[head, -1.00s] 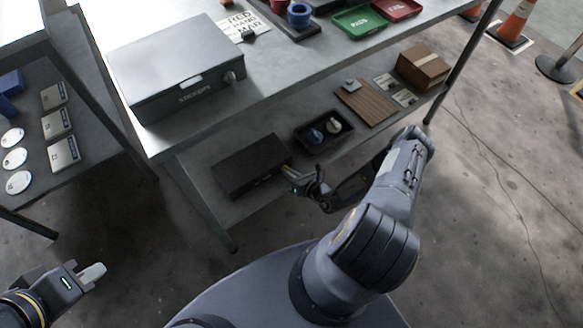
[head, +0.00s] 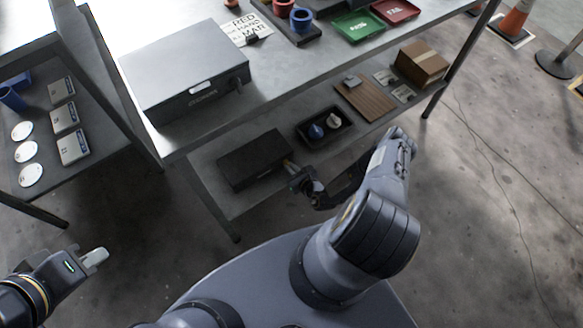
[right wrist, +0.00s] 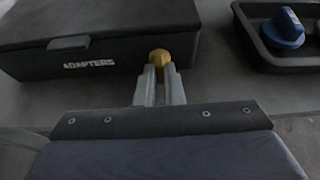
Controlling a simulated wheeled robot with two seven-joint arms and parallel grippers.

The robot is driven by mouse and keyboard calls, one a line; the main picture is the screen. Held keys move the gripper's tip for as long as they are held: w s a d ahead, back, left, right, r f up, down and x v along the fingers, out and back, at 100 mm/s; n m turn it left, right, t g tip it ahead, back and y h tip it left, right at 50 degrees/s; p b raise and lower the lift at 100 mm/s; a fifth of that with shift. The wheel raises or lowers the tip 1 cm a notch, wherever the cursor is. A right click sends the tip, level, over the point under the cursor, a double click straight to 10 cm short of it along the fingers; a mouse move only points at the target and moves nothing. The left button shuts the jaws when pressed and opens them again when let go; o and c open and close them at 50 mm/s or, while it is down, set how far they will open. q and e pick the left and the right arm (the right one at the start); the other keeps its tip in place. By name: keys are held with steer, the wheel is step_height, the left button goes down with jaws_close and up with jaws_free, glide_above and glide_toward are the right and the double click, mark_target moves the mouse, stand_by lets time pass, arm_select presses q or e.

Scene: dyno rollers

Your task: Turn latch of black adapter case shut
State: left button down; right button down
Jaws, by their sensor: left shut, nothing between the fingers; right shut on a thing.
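The black adapter case (head: 254,158) lies closed on the lower shelf. In the right wrist view it is the dark box (right wrist: 120,35) marked ADAPTERS. A brass-coloured latch knob (right wrist: 159,58) sits at the right end of its front face. My right gripper (right wrist: 160,75) is shut on this knob, with its fingertips on either side of it. In the head view my right gripper (head: 290,166) is at the case's front right corner, and the knob is too small to make out. My left gripper (head: 98,257) is shut and empty, low at the left, above the floor.
A black tray (head: 341,133) with a blue and a white knob stands right of the case and shows in the right wrist view (right wrist: 262,52). A brown slatted board (head: 366,101) and a cardboard box (head: 421,62) lie further right. A grey case (head: 165,62) is on the upper table.

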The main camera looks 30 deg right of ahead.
steer(key=c, duration=1.8)
jaws_free()
steer(key=shift+s, duration=0.1)
steer(key=p+v, duration=0.1)
steer(key=v, duration=0.6)
steer(key=shift+s+r, duration=0.15)
steer(key=shift+s, duration=0.2)
